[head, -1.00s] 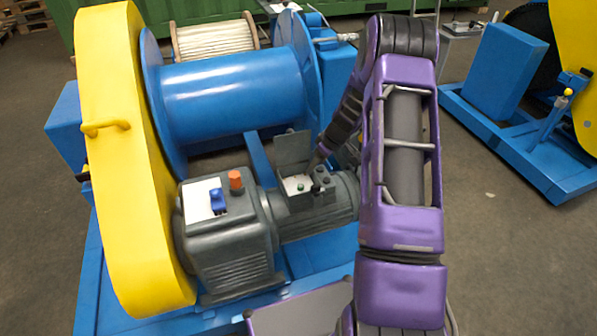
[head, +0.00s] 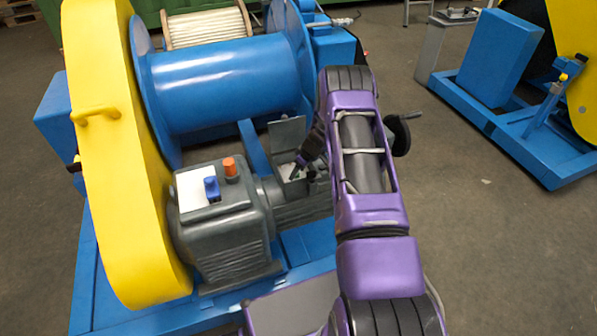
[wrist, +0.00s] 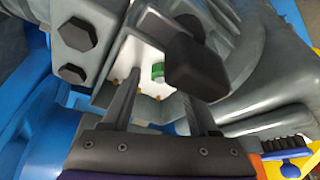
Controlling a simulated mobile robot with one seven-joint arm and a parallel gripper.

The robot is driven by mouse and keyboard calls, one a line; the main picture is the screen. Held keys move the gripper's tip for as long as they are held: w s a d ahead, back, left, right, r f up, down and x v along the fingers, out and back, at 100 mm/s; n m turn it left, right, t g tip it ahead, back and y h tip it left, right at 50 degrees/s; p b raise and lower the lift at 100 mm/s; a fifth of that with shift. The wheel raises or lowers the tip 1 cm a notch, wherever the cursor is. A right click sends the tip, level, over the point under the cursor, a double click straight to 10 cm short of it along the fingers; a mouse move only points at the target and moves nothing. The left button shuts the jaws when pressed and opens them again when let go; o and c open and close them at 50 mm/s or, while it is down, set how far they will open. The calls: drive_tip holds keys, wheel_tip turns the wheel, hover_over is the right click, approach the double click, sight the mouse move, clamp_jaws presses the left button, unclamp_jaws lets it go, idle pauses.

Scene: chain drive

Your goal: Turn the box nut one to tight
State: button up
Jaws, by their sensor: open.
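The open terminal box on the grey motor shows in the head view, its lid (head: 287,137) raised. In the wrist view its pale inside (wrist: 128,58) holds a green part (wrist: 158,72) and several small brass-coloured pieces (wrist: 135,69). These may be nuts; I cannot tell which is box nut one. My gripper (wrist: 160,86) is open, its two dark fingers reaching over the box opening, with no nut visibly held. A dark block (wrist: 197,68) hides part of the box and the right fingertip. In the head view my gripper (head: 297,167) is small and partly hidden at the box.
A grey gearbox (head: 222,225) with blue and orange caps stands left of the motor, against the yellow chain guard (head: 110,160). A blue drum (head: 222,92) is behind.

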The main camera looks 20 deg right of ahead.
drive_tip(key=shift+c, duration=0.3)
clamp_jaws()
